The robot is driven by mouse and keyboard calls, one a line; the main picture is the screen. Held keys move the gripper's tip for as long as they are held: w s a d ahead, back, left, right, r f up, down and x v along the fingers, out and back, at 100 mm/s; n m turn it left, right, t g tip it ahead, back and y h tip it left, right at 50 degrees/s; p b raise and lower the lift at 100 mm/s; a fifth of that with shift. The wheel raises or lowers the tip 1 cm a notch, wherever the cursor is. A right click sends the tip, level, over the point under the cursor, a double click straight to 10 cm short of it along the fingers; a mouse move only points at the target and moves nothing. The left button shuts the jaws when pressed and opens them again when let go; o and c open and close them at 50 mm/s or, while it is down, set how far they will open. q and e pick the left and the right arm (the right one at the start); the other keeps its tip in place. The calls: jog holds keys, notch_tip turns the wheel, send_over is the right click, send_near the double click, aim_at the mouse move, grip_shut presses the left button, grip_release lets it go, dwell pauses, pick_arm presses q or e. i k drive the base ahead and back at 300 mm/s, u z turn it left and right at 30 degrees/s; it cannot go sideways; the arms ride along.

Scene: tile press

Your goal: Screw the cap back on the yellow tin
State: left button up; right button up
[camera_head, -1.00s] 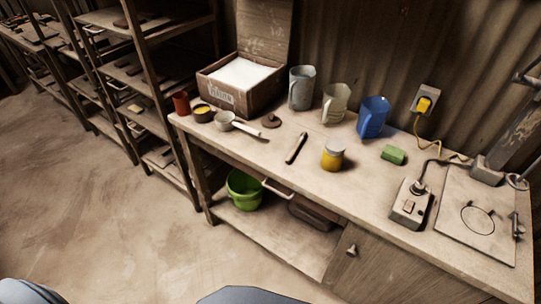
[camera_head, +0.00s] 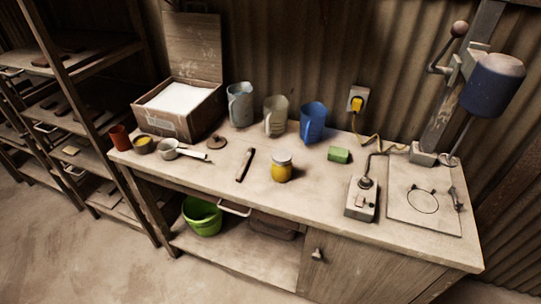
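The yellow tin (camera_head: 281,173) stands upright near the middle of the workbench. Its top (camera_head: 281,159) is pale grey and looks like a cap or lid; I cannot tell whether it is screwed down or loose. A small brown round piece with a raised middle (camera_head: 216,142) lies on the bench in front of the grey jug; I cannot tell if it is a lid. Neither of my grippers is in view.
On the workbench (camera_head: 320,205) stand an open box (camera_head: 190,122), a grey jug (camera_head: 240,105), a beige jug (camera_head: 276,117) and a blue jug (camera_head: 313,123). A dark stick (camera_head: 244,165) lies left of the tin, a green block (camera_head: 339,154) to its right. A press with a blue head (camera_head: 493,85) rises at right.

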aim_at(280, 174)
jog(key=u, duration=2.5)
jog(key=k, duration=1.15)
jog(key=z, duration=0.75)
